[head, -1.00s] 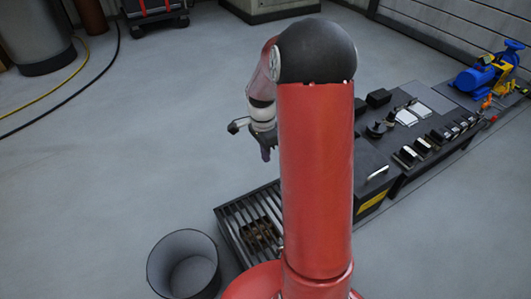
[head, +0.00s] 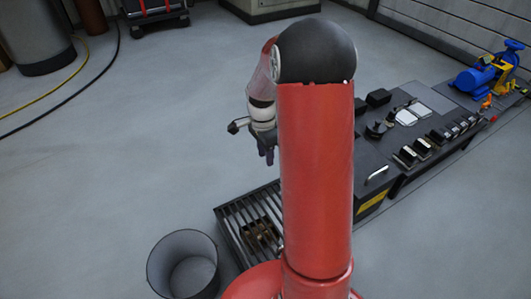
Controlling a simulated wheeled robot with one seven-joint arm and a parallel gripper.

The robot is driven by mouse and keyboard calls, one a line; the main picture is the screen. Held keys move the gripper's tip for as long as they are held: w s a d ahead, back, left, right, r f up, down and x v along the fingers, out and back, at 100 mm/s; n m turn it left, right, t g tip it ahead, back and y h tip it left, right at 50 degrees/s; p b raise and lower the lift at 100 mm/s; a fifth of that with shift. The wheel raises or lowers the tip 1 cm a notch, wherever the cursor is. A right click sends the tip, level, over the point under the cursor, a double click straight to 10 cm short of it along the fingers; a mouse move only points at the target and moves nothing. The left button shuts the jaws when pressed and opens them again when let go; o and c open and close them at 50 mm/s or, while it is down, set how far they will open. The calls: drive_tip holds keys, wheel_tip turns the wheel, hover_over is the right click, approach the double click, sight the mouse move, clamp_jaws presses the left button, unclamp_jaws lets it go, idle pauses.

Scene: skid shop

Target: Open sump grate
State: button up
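The sump grate (head: 230,225), a dark frame with parallel bars, lies low at the bottom centre, partly hidden behind my red arm. A small brown rusty-looking object (head: 262,236) shows at the bars; I cannot tell whether it is on or under them. My gripper (head: 268,158) points down above and beyond the grate's far end, apart from it. Its fingers are small and partly hidden by my arm, so I cannot tell whether they are open or shut.
A grey open bin (head: 183,265) stands left of the grate. A dark bench (head: 372,150) with a silver handle (head: 377,174) and several small parts stands to the right. A blue pump (head: 476,78) is at the far right.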

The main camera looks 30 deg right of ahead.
wheel_tip(320, 180, up, 8)
drive_tip(key=p, duration=0.1)
drive_tip(key=shift+w, duration=0.35)
drive_tip(key=shift+f, duration=0.1)
drive_tip(key=shift+c, duration=0.4)
